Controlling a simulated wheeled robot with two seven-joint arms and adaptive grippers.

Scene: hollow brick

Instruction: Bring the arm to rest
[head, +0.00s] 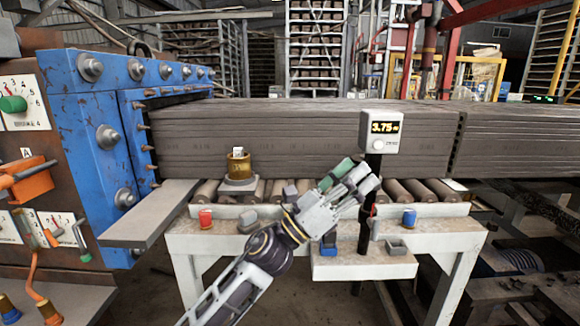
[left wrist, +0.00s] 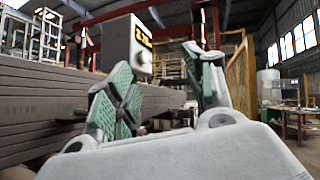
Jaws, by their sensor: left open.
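My left gripper (head: 350,182) is in the middle of the head view, raised over the front of the white roller table (head: 450,240). Its arm comes up from the bottom, left of centre. In the left wrist view my left gripper (left wrist: 160,90) shows two green-padded fingers spread apart with nothing between them. The display box (head: 381,132), reading about 3.75, stands on a dark post just right of the fingertips. The display box also shows in the left wrist view (left wrist: 143,45), beyond the fingers. My right gripper is in neither view.
A long grey clay column (head: 300,140) lies on rollers behind the gripper. The blue machine (head: 105,120) stands at left. A brass cup (head: 239,165), a red piece (head: 206,218), a blue piece (head: 409,218) and a small grey tray (head: 397,247) sit on the table.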

